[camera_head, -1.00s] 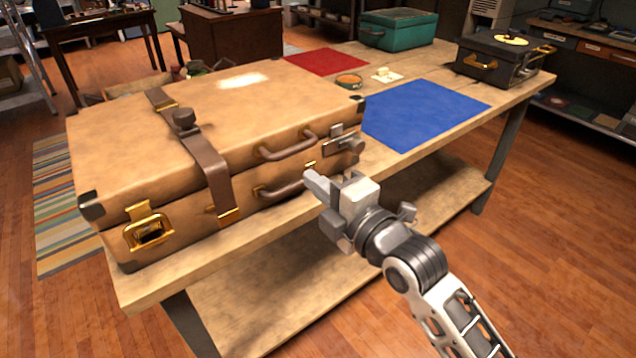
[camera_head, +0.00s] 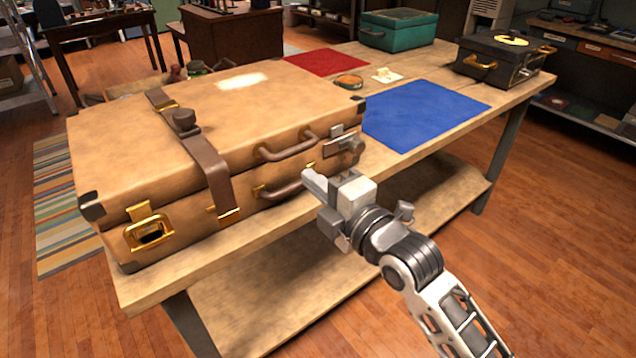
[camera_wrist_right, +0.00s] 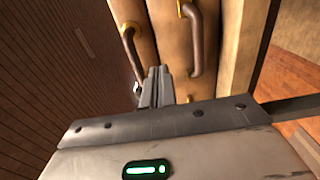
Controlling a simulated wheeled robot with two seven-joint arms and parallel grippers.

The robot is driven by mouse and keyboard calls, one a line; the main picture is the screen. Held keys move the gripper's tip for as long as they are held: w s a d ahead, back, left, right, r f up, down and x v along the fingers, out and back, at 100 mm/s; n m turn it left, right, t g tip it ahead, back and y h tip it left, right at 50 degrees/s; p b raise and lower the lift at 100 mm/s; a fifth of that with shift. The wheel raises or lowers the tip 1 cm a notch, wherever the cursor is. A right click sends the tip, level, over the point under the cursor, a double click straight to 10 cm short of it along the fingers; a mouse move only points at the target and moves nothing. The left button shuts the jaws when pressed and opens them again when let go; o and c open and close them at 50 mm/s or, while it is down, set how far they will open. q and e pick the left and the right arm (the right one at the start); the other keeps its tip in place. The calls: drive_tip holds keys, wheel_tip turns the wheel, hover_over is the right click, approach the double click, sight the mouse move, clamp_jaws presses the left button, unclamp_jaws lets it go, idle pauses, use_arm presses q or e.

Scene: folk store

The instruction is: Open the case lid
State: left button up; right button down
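A tan suitcase-style case (camera_head: 290,105) lies on the wooden workbench (camera_head: 440,118) with its lid down. Its front has two brown handles, a gold latch (camera_head: 148,230) at the left and a grey latch (camera_head: 342,142) at the right. A brown strap (camera_head: 205,158) with a dark knob crosses the lid. My right gripper (camera_head: 312,184) is just in front of the case's front face, near the handles and the right latch. In the right wrist view its fingers (camera_wrist_right: 158,78) are together with nothing visible between them, pointing at the case between the handles. My left gripper is out of view.
A blue mat (camera_head: 425,113) lies right of the case, and a red mat (camera_head: 326,62) behind it. A teal case (camera_head: 398,30), a black case (camera_head: 500,62) and a small orange-filled bowl (camera_head: 349,80) also stand on the bench. The floor in front is clear.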

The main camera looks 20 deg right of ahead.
sight(296, 152)
drive_tip(key=x, duration=0.6)
drive_tip(key=shift+p, duration=0.35)
idle(1.2)
drive_tip(key=shift+s+d+p, duration=0.1)
drive_tip(key=shift+s+p, duration=0.2)
drive_tip(key=shift+r, duration=0.15)
drive_tip(key=shift+r+p, duration=1.2)
drive_tip(key=shift+p, duration=0.15)
drive_tip(key=shift+r, duration=0.15)
drive_tip(key=shift+r+p, duration=1.25)
drive_tip(key=shift+p, duration=0.15)
